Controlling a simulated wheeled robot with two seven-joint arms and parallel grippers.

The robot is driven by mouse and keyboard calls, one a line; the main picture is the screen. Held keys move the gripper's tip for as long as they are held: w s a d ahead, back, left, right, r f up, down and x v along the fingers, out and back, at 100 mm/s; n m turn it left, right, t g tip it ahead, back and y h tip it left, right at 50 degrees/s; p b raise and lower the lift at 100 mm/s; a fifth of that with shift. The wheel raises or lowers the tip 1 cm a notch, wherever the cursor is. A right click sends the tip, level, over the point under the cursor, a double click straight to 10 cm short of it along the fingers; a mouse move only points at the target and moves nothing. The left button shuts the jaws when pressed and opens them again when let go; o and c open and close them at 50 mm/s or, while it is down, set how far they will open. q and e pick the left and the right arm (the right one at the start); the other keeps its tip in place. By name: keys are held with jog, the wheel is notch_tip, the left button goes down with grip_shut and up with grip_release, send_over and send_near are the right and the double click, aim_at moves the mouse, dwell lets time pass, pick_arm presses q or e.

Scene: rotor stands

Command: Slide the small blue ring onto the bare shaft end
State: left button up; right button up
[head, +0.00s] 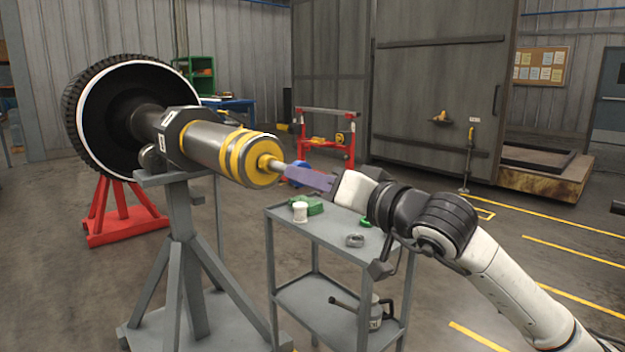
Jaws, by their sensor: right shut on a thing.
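The rotor (212,150) lies along a grey stand, with yellow bands and a yellow end face. Its bare shaft end (276,166) sticks out to the right from that face. My right gripper (291,173) comes in from the right with purple fingers and is shut on the small blue ring (295,183). The fingers cover most of the ring, and only bits of blue show at their edges. The ring is at the tip of the shaft; I cannot tell whether it is around the tip or just in front of it. My left gripper is not in view.
A grey trolley (330,240) stands below my right gripper. On it are a white jar (300,212), a green item (316,206) and a grey ring-shaped part (355,240). A red stand (345,150) stands behind. The floor to the right is mostly clear.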

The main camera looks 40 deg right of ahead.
jog(key=shift+a, duration=0.1)
jog(key=shift+w, duration=0.15)
dwell(0.4)
jog(key=shift+w, duration=0.35)
jog(key=shift+w, duration=0.3)
dwell(0.4)
jog(key=shift+w, duration=0.3)
dwell(0.4)
jog(key=shift+w+a+p, duration=0.1)
jog(key=shift+w+p, duration=0.3)
jog(key=shift+w, duration=0.8)
jog(key=shift+w, duration=0.25)
